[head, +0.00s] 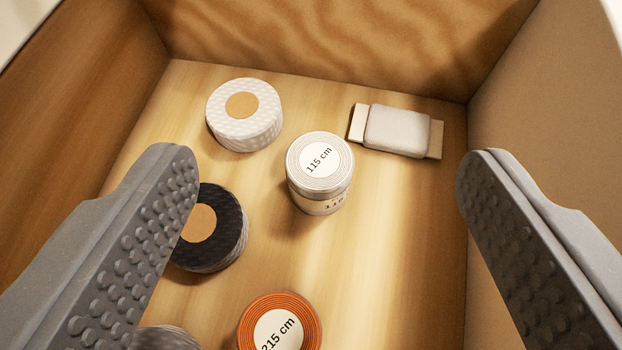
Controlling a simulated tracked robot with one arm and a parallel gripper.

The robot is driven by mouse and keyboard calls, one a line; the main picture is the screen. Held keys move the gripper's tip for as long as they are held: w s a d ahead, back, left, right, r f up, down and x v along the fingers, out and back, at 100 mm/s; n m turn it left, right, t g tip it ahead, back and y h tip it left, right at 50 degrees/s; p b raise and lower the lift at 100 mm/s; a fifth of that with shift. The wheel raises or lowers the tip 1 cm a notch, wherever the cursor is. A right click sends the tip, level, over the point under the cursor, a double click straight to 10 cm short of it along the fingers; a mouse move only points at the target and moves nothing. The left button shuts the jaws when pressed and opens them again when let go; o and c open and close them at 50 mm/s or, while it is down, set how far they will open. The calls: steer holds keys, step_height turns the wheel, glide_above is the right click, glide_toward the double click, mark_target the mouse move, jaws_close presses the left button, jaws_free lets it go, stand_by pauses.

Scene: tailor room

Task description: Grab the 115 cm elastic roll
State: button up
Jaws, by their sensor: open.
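The 115 cm elastic roll (321,172) is a white roll with a round label reading "115 cm" on top. It stands upright on the wooden floor of a box, near the middle of the head view. My gripper (328,165) is open and empty, with one grey studded finger on each side of the picture. The roll shows in the gap between the fingers, farther off than they are and touched by neither. An orange roll (279,318) labelled "215 cm" stands nearer, cut off by the bottom edge.
A white textured roll (244,115) stands behind left, and a black one (215,228) is partly hidden by my left finger. A pale block with a light wrap (397,131) lies back right. Wooden box walls (330,35) enclose them. Another roll is cut off at bottom left.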

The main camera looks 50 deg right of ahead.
steer(key=b, duration=0.7)
glide_toward(319, 178)
steer(key=shift+w+d+f, duration=0.4)
steer(key=shift+w+d, duration=0.15)
steer(key=shift+w, duration=0.2)
steer(key=b+x, duration=0.1)
steer(key=x, duration=0.1)
steer(key=b+x, duration=0.1)
steer(key=x, duration=0.3)
steer(key=shift+s+d+f+b, duration=0.25)
steer(key=shift+d+f+b, duration=0.05)
steer(key=shift+f+b, duration=0.1)
steer(key=shift+w+d, duration=0.3)
steer(key=shift+d, duration=0.1)
steer(key=c, duration=1.1)
